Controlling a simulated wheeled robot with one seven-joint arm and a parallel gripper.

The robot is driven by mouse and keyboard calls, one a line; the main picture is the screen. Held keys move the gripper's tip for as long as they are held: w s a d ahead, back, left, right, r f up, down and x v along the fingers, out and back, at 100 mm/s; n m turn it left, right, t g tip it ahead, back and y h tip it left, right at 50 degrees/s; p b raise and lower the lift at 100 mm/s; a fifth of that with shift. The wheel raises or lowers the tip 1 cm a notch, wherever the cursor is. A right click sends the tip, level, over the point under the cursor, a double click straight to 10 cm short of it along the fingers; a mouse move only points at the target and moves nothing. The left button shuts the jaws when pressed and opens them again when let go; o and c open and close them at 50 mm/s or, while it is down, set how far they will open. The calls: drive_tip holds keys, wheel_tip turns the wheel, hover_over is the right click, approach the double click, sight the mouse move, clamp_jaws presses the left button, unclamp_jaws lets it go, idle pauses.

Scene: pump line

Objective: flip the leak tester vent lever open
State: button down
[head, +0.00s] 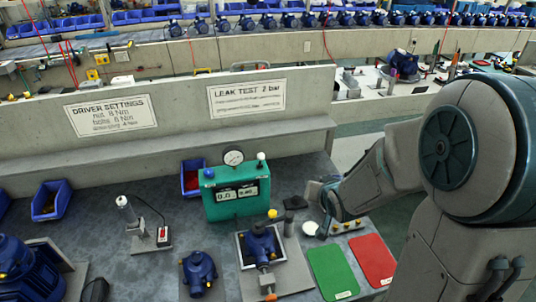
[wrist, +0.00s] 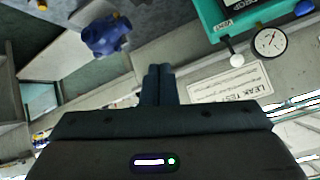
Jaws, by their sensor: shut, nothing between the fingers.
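The leak tester (head: 236,198) is a teal box on the bench, with a display and a round gauge (head: 233,157) on top. A short lever with a white ball (head: 261,156) stands upright at its top right; it looks like the vent lever. In the wrist view the tester (wrist: 240,14) is at the upper right, with the white ball (wrist: 236,60) beside the gauge (wrist: 270,42). My gripper (head: 312,192) is right of the tester, apart from it. Its fingers (wrist: 158,70) are together and empty, clear of the lever.
A blue pump (head: 262,243) sits in a fixture in front of the tester; another blue pump (head: 198,270) is to its left. A green mat (head: 333,271) and a red mat (head: 373,259) lie at right. A concrete ledge with a leak test sign (head: 246,98) stands behind.

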drive_tip(key=a+f+m+t+y+b, duration=0.1)
drive_tip(key=a+f+m+t+y, duration=0.5)
drive_tip(key=m, duration=0.4)
drive_tip(key=a+t+y, duration=0.1)
drive_tip(key=a+t, duration=0.1)
drive_tip(key=shift+w+t+y, duration=0.15)
drive_tip(key=shift+t+y, duration=0.15)
drive_tip(key=shift+t, duration=0.1)
drive_tip(key=shift+w+f+b, duration=0.1)
drive_tip(key=shift+b, duration=0.5)
drive_tip(key=b, duration=0.2)
drive_tip(key=w+b, duration=0.1)
drive_tip(key=b, duration=0.2)
drive_tip(key=shift+w+a+b, duration=0.25)
drive_tip(key=shift+b, duration=0.05)
drive_tip(key=b, duration=0.4)
drive_tip(key=shift+w+a+b, duration=0.25)
drive_tip(key=shift+a+b, duration=0.05)
drive_tip(key=shift+b, duration=0.1)
